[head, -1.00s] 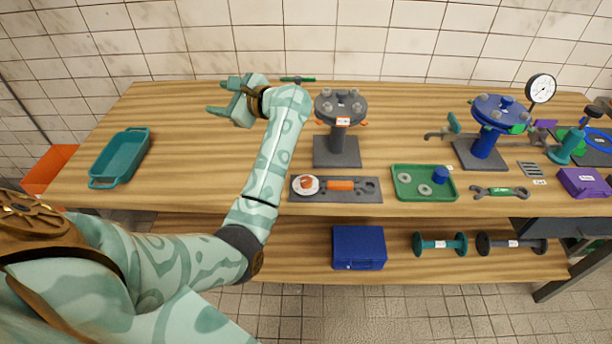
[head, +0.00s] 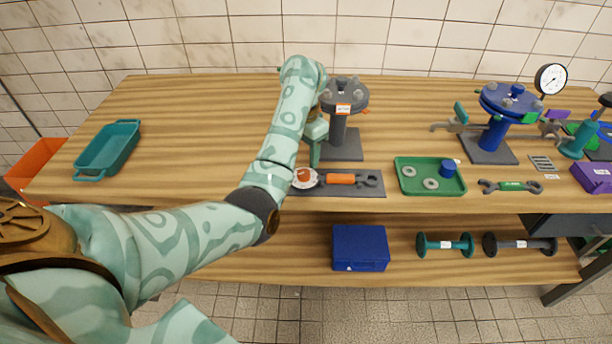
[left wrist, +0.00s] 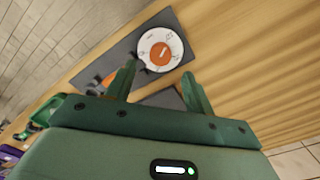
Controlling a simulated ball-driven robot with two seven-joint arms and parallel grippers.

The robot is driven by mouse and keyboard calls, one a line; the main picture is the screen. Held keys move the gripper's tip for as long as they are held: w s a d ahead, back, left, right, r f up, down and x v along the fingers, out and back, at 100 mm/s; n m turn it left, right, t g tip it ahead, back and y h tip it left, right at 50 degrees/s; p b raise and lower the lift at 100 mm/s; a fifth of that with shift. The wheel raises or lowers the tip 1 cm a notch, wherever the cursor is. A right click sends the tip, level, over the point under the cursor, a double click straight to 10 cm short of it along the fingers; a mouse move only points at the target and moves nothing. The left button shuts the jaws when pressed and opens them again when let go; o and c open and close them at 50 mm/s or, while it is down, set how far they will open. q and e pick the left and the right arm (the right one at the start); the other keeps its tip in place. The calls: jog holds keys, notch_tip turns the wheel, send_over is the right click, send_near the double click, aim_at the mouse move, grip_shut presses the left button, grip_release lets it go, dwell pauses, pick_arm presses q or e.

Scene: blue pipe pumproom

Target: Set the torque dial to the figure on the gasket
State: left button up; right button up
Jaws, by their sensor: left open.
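The torque dial (head: 304,179) is a white disc with an orange knob, at the left end of a dark plate on the bench. In the left wrist view its white face (left wrist: 161,49) shows dark marks around the orange knob; the figures are too small to read. My left gripper (head: 314,158) is open and points down just behind the dial, partly hidden by my forearm. In the left wrist view its fingers (left wrist: 158,75) are apart, with the dial beyond the tips and nothing between them. Grey rings (head: 431,183), perhaps gaskets, lie in the green tray (head: 405,163); no figure is legible on them.
An orange-handled wrench (head: 341,179) lies right of the dial. A grey flange stand (head: 338,133) with a label rises behind it. A blue flange stand (head: 494,137) stands further right. A teal tray (head: 108,150) is at the left, with bare bench between it and my arm.

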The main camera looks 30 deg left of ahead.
aim_at(304, 172)
pick_arm(q)
notch_tip(304, 172, down, 6)
jog(key=shift+r+b, duration=0.1)
jog(key=shift+b, duration=0.95)
jog(key=c, duration=1)
